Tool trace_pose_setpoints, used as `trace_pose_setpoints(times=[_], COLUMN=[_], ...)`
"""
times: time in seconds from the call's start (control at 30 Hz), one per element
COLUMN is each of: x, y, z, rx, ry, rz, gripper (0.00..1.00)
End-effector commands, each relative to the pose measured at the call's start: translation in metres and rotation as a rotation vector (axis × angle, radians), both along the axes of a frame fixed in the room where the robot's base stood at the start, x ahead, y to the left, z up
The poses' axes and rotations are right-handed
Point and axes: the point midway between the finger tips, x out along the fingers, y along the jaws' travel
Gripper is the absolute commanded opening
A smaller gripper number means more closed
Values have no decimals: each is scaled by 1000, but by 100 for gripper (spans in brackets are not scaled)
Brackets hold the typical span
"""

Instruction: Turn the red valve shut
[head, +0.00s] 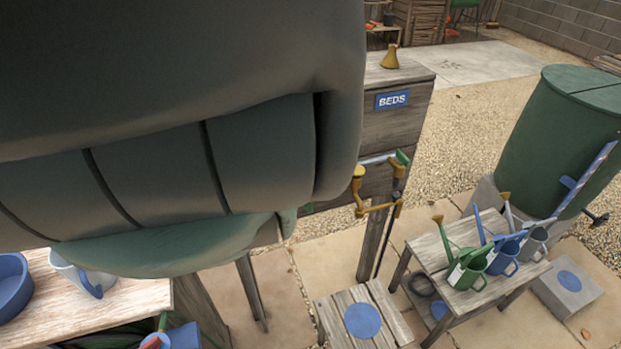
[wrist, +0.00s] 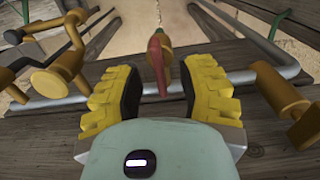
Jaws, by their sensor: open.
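The red valve (wrist: 158,58) shows in the wrist view as a narrow red handle, seen nearly end-on, at the top middle. My gripper (wrist: 160,88) is open, with one yellow-and-black finger on each side of the handle's line. The near end of the handle appears between the fingertips; I cannot tell whether either finger touches it. The gripper holds nothing. In the head view my own arm covers the left and upper part, and neither the red valve nor my gripper can be made out there.
Brass fittings (wrist: 62,72) stand left of the gripper, and another brass fitting (wrist: 288,105) stands right, both close. A grey pipe (wrist: 250,52) runs around the valve. In the head view, a BEDS sign (head: 392,100), a stool with watering cans and a green barrel (head: 545,140) stand right.

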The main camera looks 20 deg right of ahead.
Motion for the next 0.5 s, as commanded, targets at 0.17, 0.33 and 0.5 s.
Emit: trace_pose_setpoints(times=[0.17, 0.33, 0.5], x=[1, 0, 0], y=[-1, 0, 0], z=[-7, -9, -8], rx=[-3, -2, -3], ry=[-3, -1, -1], rz=[1, 3, 3], gripper=[38, 38, 38])
